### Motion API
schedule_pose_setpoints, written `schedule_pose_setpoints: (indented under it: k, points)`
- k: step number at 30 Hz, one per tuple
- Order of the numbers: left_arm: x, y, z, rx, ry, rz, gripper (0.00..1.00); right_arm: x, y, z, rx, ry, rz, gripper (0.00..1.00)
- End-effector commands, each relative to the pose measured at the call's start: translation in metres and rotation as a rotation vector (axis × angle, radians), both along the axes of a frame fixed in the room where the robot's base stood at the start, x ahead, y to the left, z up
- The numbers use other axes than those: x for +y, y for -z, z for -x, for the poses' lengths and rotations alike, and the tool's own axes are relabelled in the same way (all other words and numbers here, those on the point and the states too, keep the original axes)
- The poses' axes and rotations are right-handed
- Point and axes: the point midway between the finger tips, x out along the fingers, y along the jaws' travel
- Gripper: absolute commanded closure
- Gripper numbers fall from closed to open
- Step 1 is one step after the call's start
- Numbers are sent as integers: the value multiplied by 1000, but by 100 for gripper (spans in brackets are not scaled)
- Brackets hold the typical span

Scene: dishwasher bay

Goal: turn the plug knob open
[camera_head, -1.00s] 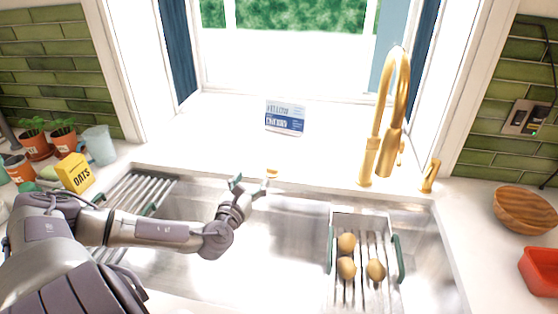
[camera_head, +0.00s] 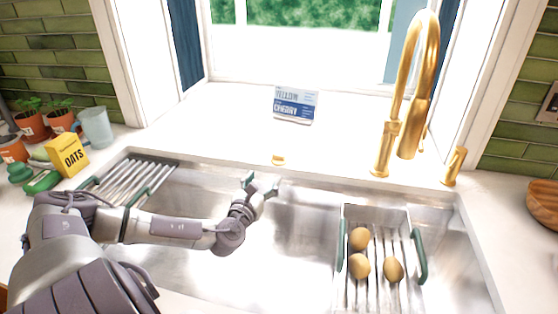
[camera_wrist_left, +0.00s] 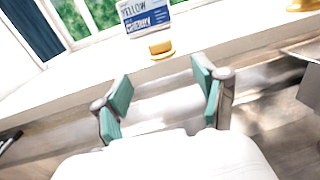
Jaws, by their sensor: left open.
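The plug knob (camera_head: 278,159) is a small gold knob on the white counter behind the sink's back edge, below the window. It also shows in the left wrist view (camera_wrist_left: 160,48), upright, ahead of my fingers and roughly between them. My left gripper (camera_head: 262,182) is open and empty over the back of the sink, just in front of and a little left of the knob, not touching it. Its green-padded fingers (camera_wrist_left: 161,92) are spread apart in the left wrist view. The knob is not covered by anything. My right gripper is not in view.
A gold faucet (camera_head: 388,142) stands behind the sink at right. A yellow-cherry packet (camera_head: 295,105) is on the sill behind the knob. A rack (camera_head: 349,218) with several round brown items sits in the sink's right part; another rack (camera_head: 133,180) is at left.

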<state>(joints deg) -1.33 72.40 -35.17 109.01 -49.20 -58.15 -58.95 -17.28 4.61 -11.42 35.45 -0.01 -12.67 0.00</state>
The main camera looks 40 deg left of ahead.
Motion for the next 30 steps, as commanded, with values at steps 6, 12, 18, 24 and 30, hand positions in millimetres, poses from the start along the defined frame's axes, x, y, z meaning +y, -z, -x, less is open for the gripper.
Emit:
schedule_pose_setpoints:
  k: [6,12,18,24,30]
  points:
    - [17,-4,-41,-7,-4,1,29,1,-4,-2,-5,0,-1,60]
    - [33,-3,-80,-5,-4,2,29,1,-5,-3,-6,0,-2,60]
    - [43,-1,-106,-2,-2,1,29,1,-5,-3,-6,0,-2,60]
    - [47,-1,-116,0,0,0,29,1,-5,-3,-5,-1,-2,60]
    - [47,-1,-117,0,0,0,29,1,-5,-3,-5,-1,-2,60]
